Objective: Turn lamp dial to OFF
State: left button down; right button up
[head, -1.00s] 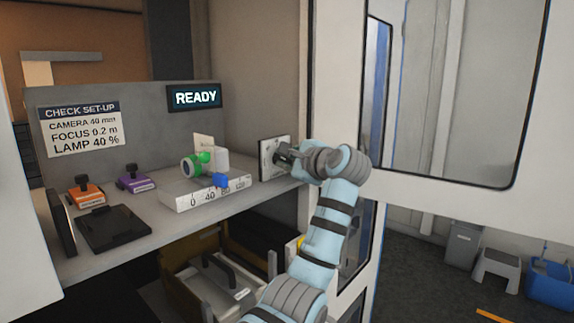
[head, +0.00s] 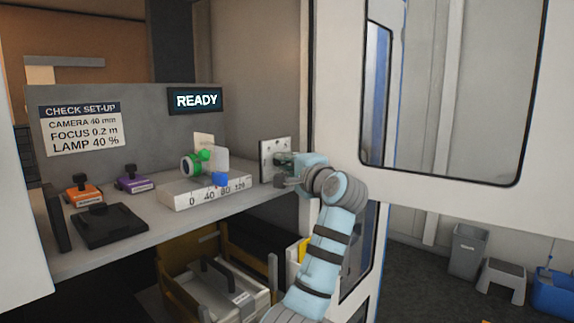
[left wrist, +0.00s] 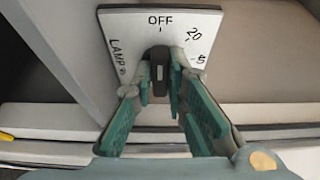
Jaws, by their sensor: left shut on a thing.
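The lamp dial plate (head: 269,147) is a pale upright panel at the right end of the shelf. In the left wrist view the plate (left wrist: 122,22) shows OFF at the top, 20 to its right and LAMP % on the left. The dark dial knob (left wrist: 159,68) stands roughly upright in the picture, below the OFF label. My left gripper (left wrist: 160,92) is shut on the knob, with a green-padded finger on each side. In the head view the left gripper (head: 285,168) is at the plate and hides the knob. My right gripper is not in view.
A READY display (head: 196,99) and a check set-up sign (head: 82,129) reading LAMP 40 % are on the back panel. A scale block (head: 180,200) with a green-ringed device (head: 190,166) stands left of the plate. A white door frame (head: 345,130) is close right of my arm.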

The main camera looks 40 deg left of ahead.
pick_arm(q)
jog(key=shift+r, duration=0.1)
jog(key=c, duration=1.6)
grip_release()
jog(key=shift+a, duration=0.1)
jog(key=v, duration=1.2)
jog(key=shift+a+f, duration=0.1)
jog(key=shift+f, duration=0.1)
